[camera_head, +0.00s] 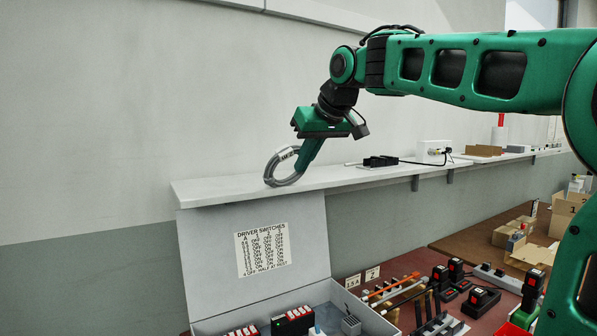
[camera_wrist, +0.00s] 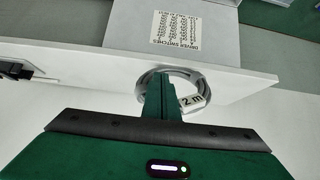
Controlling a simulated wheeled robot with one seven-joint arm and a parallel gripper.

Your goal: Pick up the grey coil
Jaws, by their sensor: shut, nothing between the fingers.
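The grey coil (camera_head: 269,172) stands upright on its edge near the left end of the white wall shelf, with a white tag on it. My green gripper (camera_head: 303,166) points down at the coil from the upper right, its fingers closed together right beside it. In the wrist view the coil (camera_wrist: 206,84) shows behind and to the right of the closed fingers (camera_wrist: 158,88), with its tag reading "2 m". The fingers hide part of the ring. I cannot tell whether they touch it, but nothing is held between them.
The white shelf (camera_head: 350,177) also carries a black device (camera_head: 380,161) with a cable and a white box (camera_head: 433,151). Below, an open grey case (camera_head: 252,240) has a "DRIVER SWITCHES" label in its lid. Tools lie on the red bench. The wall is close behind the shelf.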

